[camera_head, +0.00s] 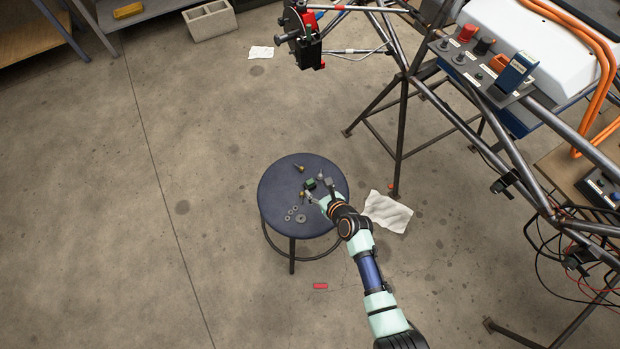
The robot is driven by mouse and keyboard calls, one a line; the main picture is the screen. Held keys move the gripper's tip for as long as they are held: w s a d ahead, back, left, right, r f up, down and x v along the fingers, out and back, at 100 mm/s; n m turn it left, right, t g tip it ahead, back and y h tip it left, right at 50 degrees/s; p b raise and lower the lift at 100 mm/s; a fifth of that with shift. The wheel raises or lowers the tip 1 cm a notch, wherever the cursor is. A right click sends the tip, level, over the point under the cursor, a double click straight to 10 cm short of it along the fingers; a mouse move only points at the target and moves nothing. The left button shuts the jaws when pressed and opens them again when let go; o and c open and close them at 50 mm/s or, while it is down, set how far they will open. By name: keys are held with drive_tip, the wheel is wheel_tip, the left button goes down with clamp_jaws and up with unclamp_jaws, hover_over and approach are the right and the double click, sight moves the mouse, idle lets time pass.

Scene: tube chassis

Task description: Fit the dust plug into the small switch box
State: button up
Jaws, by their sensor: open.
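My gripper (320,191) is open above the round dark blue stool (275,186), its fingers pointing to the upper left. Small parts lie near the fingers: a green piece (309,184), a dark piece (320,175) and a brass-coloured piece (299,168). They are too small for me to tell which is the dust plug. Whether anything sits between the fingers is not clear. A small box with a blue side and a dark face (598,189) is at the right edge, beside the tube frame, and may be the switch box. Its opening cannot be made out.
Several grey washers (291,213) lie on the stool. The tube chassis (404,130) stands to the right, with a control panel (475,65) and loose cables (545,250). A white cloth (387,212) and a red piece (320,286) lie on the floor. The left floor is clear.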

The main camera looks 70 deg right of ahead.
sight(311, 183)
drive_tip(key=b+x, duration=0.4)
drive_tip(key=x, duration=0.1)
drive_tip(key=shift+d, duration=0.1)
drive_tip(key=shift+r, duration=0.1)
drive_tip(key=c, duration=1.1)
wheel_tip(311, 183, up, 20)
drive_tip(key=p, duration=1.2)
